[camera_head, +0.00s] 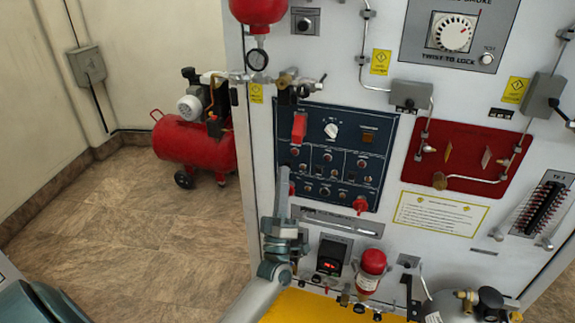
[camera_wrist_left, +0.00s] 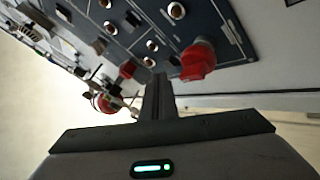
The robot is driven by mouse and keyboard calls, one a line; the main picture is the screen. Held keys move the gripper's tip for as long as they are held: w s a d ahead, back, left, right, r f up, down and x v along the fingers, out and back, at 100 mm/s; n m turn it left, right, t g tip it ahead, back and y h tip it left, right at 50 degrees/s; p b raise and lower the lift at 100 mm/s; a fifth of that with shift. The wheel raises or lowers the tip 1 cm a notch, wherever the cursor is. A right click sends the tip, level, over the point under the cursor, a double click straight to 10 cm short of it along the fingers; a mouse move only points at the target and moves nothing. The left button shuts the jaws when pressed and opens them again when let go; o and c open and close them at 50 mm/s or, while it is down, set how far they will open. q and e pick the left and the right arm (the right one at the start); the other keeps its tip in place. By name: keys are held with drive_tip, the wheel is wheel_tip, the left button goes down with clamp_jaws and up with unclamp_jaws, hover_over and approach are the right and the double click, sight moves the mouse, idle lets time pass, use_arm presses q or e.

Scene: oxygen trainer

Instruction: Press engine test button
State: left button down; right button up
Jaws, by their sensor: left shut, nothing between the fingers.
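The dark blue control panel (camera_head: 377,130) on the white trainer board carries several small round buttons, a white rotary knob (camera_head: 331,130) and a red switch cover (camera_head: 299,127). I cannot read which button is the engine test one. My left gripper (camera_head: 284,172) is shut and empty, its fingers pointing up at the panel's lower left edge. In the left wrist view the shut fingers (camera_wrist_left: 158,82) lie in front of the panel (camera_wrist_left: 228,32), beside a red knob (camera_wrist_left: 197,60). Whether the tips touch the panel cannot be told. My right gripper is not in view.
Red knobs (camera_head: 361,204) stick out along the panel's lower edge. Valves and a gauge (camera_head: 257,60) jut out above it. A fire extinguisher (camera_head: 371,268) stands below, by a yellow surface (camera_head: 300,306). A red compressor (camera_head: 190,142) stands on open floor at left.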

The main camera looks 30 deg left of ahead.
use_arm(q)
drive_tip(key=shift+w+a+b, duration=0.2)
drive_tip(key=shift+w+b, duration=0.25)
drive_tip(key=shift+w, duration=0.4)
idle(1.6)
drive_tip(key=shift+s, duration=0.1)
drive_tip(key=shift+s+d, duration=0.25)
drive_tip(key=shift+s, duration=0.45)
drive_tip(key=shift+p, duration=0.3)
drive_tip(key=shift+s+d+p, duration=0.2)
drive_tip(key=shift+s+p, duration=0.05)
drive_tip(key=shift+s, duration=0.55)
drive_tip(key=shift+s+d+p, duration=0.15)
drive_tip(key=shift+s+p, duration=0.1)
drive_tip(key=shift+s, duration=0.6)
drive_tip(key=shift+s+d+p, duration=0.2)
drive_tip(key=shift+s+p, duration=0.05)
drive_tip(key=shift+s, duration=0.55)
drive_tip(key=shift+f, duration=0.1)
